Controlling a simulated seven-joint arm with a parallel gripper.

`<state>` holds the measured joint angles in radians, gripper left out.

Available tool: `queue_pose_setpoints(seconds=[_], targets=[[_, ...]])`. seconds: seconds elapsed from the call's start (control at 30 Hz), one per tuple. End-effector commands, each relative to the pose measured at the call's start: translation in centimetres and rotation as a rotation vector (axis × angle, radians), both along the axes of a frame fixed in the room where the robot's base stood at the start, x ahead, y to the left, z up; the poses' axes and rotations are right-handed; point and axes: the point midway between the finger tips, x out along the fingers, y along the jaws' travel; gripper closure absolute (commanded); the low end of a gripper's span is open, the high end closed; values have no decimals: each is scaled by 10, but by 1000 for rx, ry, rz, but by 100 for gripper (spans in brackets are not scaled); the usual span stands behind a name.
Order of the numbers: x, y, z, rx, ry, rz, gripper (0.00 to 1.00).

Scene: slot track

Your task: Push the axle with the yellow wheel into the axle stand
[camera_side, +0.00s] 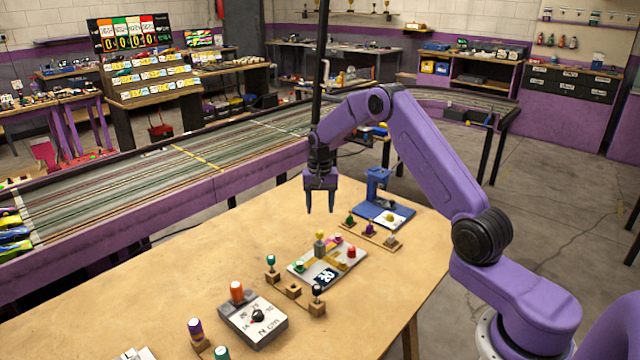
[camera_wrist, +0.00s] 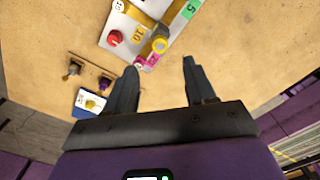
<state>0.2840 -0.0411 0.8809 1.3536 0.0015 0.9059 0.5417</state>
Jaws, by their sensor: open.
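My gripper (camera_side: 320,208) hangs above the far part of the table, fingers down, open and empty. In the wrist view the gripper (camera_wrist: 160,66) shows its two fingers apart. A yellow wheel on a grey upright piece (camera_side: 319,243) stands at the back of a light board (camera_side: 300,274), below the fingertips and apart from them. Another yellow round piece (camera_side: 390,217) is on the blue-and-white base (camera_side: 372,209). I cannot tell which part is the axle stand.
A wooden strip with several pegs (camera_side: 369,229) lies to the right. A grey box with a dial (camera_side: 252,318) and wooden peg blocks (camera_side: 293,290) stand nearer.

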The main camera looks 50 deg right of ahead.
Motion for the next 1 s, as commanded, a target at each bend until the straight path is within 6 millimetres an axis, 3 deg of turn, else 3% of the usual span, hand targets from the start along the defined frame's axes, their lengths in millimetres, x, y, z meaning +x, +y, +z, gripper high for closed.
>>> queue_pose_setpoints(seconds=[0.2,0.4,0.87,1.0], targets=[[1,0,43,-1,-4,1,45],[0,0,66,-1,-2,1,45],[0,1,72,0,0,2,45],[-2,15,77,0,-1,46,45]])
